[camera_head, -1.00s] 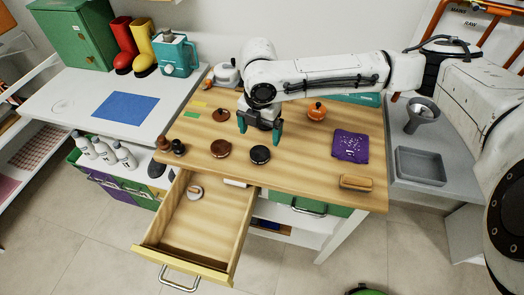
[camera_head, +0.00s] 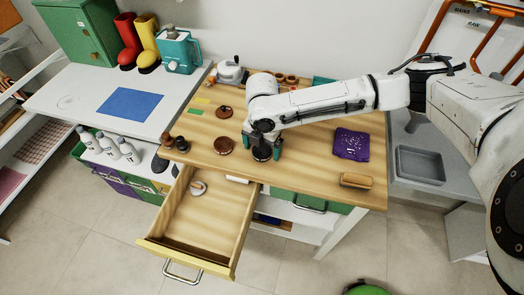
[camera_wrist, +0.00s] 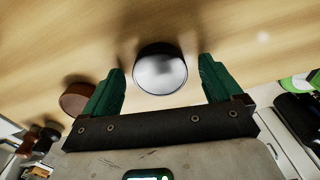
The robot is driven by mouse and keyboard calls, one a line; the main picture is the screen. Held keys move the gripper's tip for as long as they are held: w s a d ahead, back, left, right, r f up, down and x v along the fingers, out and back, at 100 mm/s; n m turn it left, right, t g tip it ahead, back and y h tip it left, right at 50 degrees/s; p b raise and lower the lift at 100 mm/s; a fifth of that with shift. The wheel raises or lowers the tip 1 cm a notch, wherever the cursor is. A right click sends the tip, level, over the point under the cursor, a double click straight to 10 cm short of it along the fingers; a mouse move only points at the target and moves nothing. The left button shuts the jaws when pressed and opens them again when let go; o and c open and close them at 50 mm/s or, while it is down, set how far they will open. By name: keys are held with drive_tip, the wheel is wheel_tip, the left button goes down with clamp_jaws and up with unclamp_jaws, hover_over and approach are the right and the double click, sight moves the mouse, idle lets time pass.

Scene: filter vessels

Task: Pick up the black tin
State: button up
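The black tin (camera_head: 262,154) is a small round tin standing on the wooden table top near its front edge. In the wrist view the tin (camera_wrist: 160,70) shows a shiny, light-reflecting top and a dark rim. My gripper (camera_head: 262,150) is directly over the tin and partly hides it in the head view. In the wrist view my gripper (camera_wrist: 159,85) has its two green fingers wide apart, one on each side of the tin, with a gap on both sides.
A brown round tin (camera_head: 224,145) stands just left of the black one, and another brown round thing (camera_head: 224,112) lies behind. A purple mat (camera_head: 351,144) and a tan block (camera_head: 356,180) lie to the right. An open drawer (camera_head: 195,225) juts out at the front left.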

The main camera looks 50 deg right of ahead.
drive_tip(key=c, duration=1.3)
drive_tip(key=shift+c, duration=0.4)
drive_tip(key=shift+r, duration=0.15)
